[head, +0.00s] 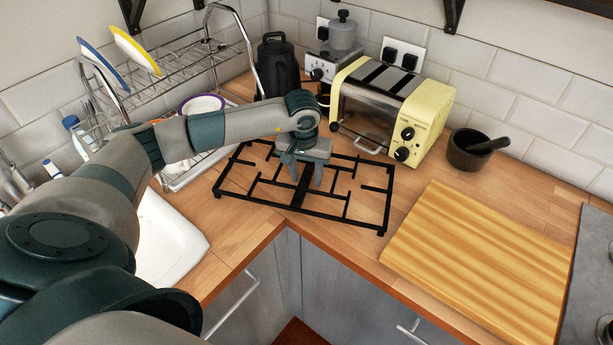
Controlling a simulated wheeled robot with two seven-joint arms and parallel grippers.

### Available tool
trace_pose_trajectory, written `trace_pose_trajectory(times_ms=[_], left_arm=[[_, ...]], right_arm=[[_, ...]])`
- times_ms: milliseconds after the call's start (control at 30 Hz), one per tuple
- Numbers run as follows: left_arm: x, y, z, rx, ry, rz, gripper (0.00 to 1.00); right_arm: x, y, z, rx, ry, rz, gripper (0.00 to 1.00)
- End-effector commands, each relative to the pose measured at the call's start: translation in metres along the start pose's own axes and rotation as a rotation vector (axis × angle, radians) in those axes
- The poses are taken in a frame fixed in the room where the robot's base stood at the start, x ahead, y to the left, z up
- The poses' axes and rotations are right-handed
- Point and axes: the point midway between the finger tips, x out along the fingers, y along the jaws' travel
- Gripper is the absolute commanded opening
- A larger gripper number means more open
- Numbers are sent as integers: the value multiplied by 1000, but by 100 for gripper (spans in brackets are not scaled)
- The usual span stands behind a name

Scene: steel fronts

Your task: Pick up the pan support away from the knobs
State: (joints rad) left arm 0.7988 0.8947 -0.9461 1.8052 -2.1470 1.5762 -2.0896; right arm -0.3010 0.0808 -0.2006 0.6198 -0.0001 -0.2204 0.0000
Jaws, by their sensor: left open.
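The pan support (349,207) is a black metal grid lying flat on the wooden counter in the corner, in front of the toaster. My left gripper (303,183) points down over the middle of the grid, with its fingers open around or just above one of the bars. I cannot tell whether the fingers touch the bar. My right gripper is not in view.
A yellow toaster (428,108) and a black kettle (277,68) stand behind the grid. A dish rack (190,68) and white sink (165,240) are at left. A wooden board (480,265) lies right of the grid, with a mortar (464,155) behind it.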

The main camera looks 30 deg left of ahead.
Motion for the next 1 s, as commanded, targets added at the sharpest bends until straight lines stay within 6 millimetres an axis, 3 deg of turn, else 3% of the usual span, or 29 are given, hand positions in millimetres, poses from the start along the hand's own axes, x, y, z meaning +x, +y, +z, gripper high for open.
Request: trace_pose_trajectory(times_ms=[167,333,1000], left_arm=[[0,0,0,0,0,0,40],[0,0,0,0,0,0,0],[-1,0,0,0,0,0,0]], right_arm=[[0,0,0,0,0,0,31],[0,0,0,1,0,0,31],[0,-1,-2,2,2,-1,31]])
